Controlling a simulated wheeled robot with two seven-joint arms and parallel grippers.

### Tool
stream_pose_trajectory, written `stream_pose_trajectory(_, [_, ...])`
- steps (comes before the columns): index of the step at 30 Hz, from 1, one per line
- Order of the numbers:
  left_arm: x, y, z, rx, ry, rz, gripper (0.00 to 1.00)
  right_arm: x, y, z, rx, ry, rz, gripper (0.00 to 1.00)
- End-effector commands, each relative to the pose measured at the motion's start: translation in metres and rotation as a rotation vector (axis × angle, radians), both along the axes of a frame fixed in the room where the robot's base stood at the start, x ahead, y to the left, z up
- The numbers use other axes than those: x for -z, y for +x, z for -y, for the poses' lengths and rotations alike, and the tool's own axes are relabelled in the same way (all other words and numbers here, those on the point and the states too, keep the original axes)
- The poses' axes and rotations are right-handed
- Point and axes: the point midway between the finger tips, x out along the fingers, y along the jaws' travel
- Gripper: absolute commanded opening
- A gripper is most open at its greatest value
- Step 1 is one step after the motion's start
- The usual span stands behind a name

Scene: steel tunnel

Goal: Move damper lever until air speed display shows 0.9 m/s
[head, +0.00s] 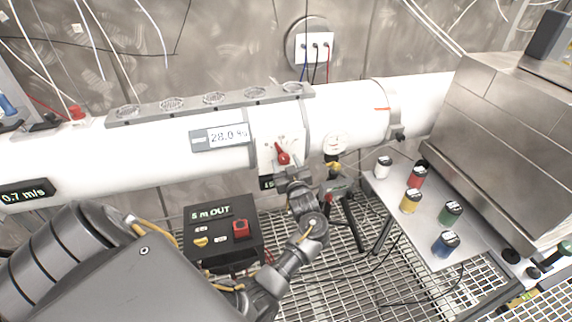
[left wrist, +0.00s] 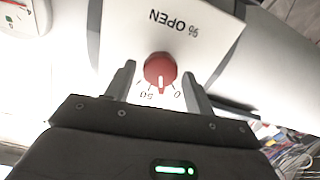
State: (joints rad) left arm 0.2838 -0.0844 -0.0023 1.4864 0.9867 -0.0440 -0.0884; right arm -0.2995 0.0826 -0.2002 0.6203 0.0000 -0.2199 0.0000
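The air speed display (head: 25,192) on the white duct at the far left reads 0.7 m/s. The red damper lever (head: 283,155) sits on a white dial plate (head: 270,143) on the duct. In the left wrist view the lever (left wrist: 160,70) appears upside down under "% OPEN", with its white mark between 0 and 50. My left gripper (head: 291,177) is just in front of the dial. In the left wrist view its fingers (left wrist: 158,82) are apart, one on each side of the lever, with gaps showing. My right gripper is not in view.
A black box (head: 222,243) reading "5 m OUT" stands below the duct. A white table (head: 425,225) with several coloured canisters stands right, beside a large steel housing (head: 500,140). Another display (head: 227,136) reads about 28.0.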

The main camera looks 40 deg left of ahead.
Motion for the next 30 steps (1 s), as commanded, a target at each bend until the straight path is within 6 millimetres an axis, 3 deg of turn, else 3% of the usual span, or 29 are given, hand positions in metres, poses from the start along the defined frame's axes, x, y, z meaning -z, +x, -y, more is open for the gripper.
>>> stream_pose_trajectory(11, [-0.002, 0.000, 0.000, 0.000, 0.012, -0.016, 0.60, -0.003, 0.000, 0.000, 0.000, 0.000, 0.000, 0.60])
stream_pose_trajectory(18, [-0.008, 0.001, 0.000, 0.003, 0.161, -0.225, 0.60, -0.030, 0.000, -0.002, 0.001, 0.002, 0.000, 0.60])
stream_pose_trajectory(19, [-0.006, -0.001, 0.002, 0.004, 0.187, -0.262, 0.60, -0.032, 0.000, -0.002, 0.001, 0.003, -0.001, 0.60])
stream_pose_trajectory(21, [0.004, -0.011, 0.018, 0.005, 0.169, -0.246, 0.60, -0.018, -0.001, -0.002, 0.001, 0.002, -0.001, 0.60])
stream_pose_trajectory(30, [0.004, -0.048, 0.071, 0.002, 0.166, -0.244, 0.60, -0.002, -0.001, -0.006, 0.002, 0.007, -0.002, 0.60])
